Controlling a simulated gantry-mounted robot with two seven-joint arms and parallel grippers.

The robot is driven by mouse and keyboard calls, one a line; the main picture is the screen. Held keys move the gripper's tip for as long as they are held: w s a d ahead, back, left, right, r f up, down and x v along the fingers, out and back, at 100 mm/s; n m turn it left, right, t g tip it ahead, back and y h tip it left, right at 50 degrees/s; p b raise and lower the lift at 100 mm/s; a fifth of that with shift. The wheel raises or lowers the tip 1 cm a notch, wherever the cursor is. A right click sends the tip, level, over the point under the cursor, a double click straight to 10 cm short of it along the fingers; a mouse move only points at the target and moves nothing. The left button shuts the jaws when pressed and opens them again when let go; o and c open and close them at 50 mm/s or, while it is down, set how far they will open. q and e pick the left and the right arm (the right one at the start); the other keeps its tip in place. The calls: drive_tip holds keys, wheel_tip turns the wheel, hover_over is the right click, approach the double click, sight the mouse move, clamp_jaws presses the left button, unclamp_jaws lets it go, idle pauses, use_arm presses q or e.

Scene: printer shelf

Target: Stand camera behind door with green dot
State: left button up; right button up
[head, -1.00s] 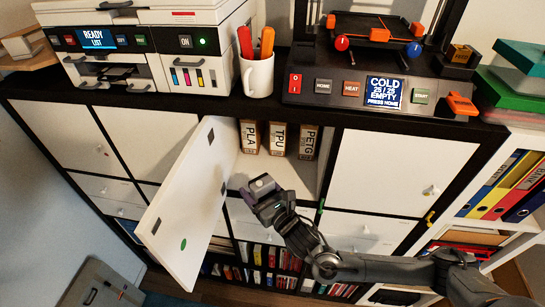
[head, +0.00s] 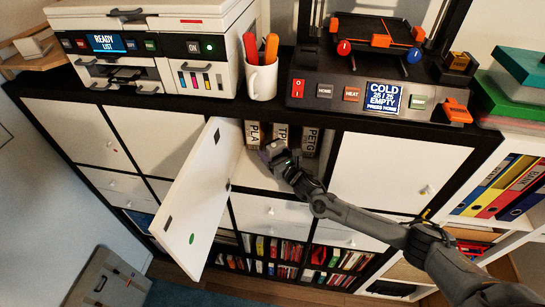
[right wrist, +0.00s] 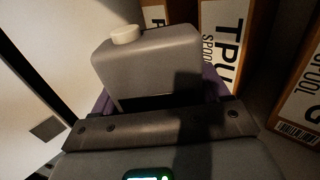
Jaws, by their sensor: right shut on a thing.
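The door with the green dot (head: 212,188) stands open, swung out to the left; its green dot (head: 192,238) is near the lower end. The open compartment (head: 250,175) behind it holds spool boxes. My right gripper (head: 272,152) reaches into this compartment and is shut on the grey camera (right wrist: 150,65), a boxy body with a pale round button on top. In the right wrist view the camera is between the purple fingers, in front of the boxes; its underside is hidden. In the head view it is hardly distinguishable from the gripper. My left gripper is out of view.
Boxes labelled PLA (head: 252,133), TPU (head: 280,134) and PETG (head: 310,140) stand at the compartment's back. The opened door bounds the left side. A printer (head: 150,50), a pen mug (head: 261,78) and a 3D printer (head: 375,85) stand on top.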

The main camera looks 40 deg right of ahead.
sight(273, 158)
drive_tip(key=shift+w+f, duration=0.1)
drive_tip(key=shift+f, duration=1.25)
drive_tip(key=shift+w+d+f+p, duration=0.15)
drive_tip(key=shift+d+f+p, duration=0.1)
drive_tip(key=shift+f+p, duration=0.2)
drive_tip(key=shift+f, duration=0.15)
drive_tip(key=o, duration=1.4)
drive_tip(key=shift+c, duration=0.2)
drive_tip(key=s, duration=0.7)
drive_tip(key=shift+a+b, duration=0.15)
drive_tip(key=shift+b, duration=0.2)
drive_tip(key=shift+s, duration=0.3)
drive_tip(key=shift+a, duration=0.1)
